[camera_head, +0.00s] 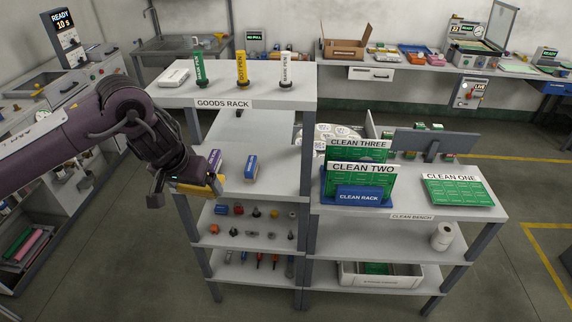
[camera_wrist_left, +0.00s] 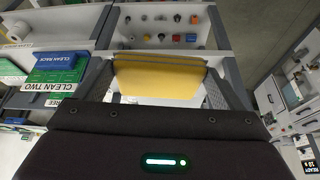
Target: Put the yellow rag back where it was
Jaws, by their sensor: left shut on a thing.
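The yellow rag (camera_wrist_left: 160,78) is between the fingers of my left gripper (camera_wrist_left: 160,88) and fills the gap in the left wrist view. In the head view the yellow rag (camera_head: 198,187) shows at the left front edge of the goods rack's middle shelf (camera_head: 225,182), partly hidden by my left gripper (camera_head: 182,186). My left gripper is shut on it. I cannot tell whether the rag touches the shelf. A purple item (camera_head: 214,161) and a blue item (camera_head: 250,167) stand on that shelf, right of the gripper. My right gripper is not in view.
Green, yellow and white pens (camera_head: 242,70) stand on the rack's top board (camera_head: 290,98). Lower shelves hold several small parts (camera_head: 256,212). The clean bench (camera_head: 410,212) to the right bears a blue clean rack (camera_head: 357,197) with green boards. The middle shelf is bare around the blue item.

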